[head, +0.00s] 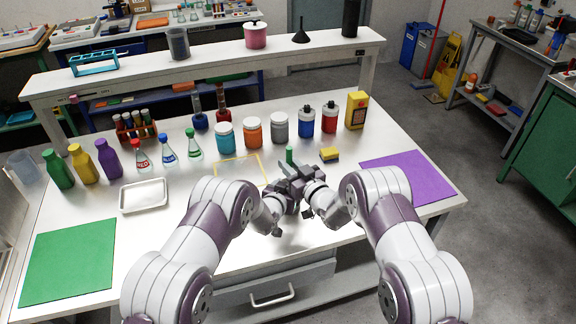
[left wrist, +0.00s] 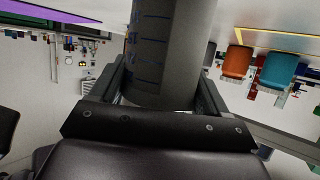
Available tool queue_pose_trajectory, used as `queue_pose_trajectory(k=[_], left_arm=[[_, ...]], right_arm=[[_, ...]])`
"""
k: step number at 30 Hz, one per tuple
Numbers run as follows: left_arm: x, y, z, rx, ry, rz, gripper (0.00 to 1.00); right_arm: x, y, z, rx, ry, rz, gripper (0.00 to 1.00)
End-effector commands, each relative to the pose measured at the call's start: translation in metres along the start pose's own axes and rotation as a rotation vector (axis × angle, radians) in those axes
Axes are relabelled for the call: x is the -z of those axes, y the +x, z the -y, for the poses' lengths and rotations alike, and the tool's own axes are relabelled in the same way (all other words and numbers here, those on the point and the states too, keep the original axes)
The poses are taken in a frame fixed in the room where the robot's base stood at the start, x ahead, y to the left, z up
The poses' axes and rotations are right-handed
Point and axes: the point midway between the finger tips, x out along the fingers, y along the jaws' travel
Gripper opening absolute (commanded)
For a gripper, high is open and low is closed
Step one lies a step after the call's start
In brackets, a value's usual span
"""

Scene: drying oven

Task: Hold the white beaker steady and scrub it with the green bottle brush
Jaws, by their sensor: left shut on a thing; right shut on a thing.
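The white beaker (left wrist: 172,50), grey in shadow with blue graduation marks, fills the middle of the left wrist view. My left gripper (left wrist: 164,88) is shut around it, one finger on each side. In the head view my left gripper (head: 280,203) is close against my right gripper (head: 295,174) over the front middle of the table, and the beaker is largely hidden there. The green bottle brush (head: 289,154) shows only as a short green upright piece above my right gripper, which is shut on it. Whether the brush touches the beaker is hidden.
A yellow square outline (head: 227,172) is marked on the table behind my grippers. A yellow sponge (head: 329,153) lies right of the brush. Jars and bottles stand in a row behind. A white tray (head: 144,208) is at left. Green (head: 68,262) and purple (head: 420,175) mats lie at the sides.

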Motion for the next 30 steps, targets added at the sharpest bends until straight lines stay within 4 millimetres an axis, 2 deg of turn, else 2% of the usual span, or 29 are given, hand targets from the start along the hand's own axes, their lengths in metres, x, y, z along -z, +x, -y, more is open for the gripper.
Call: queue_pose_trajectory(k=[8,21,30], left_arm=[[-0.001,0.0,0.001,0.001,-0.001,0.001,0.46],[0.0,0.0,0.001,0.001,-0.001,0.001,0.46],[0.0,0.0,0.001,0.001,-0.001,0.0,0.46]], right_arm=[[-0.001,-0.004,0.008,-0.001,0.0,-0.002,0.0],[-0.004,0.006,-0.011,0.0,0.0,0.003,0.0],[-0.004,-0.001,0.001,0.001,0.002,0.005,0.0]])
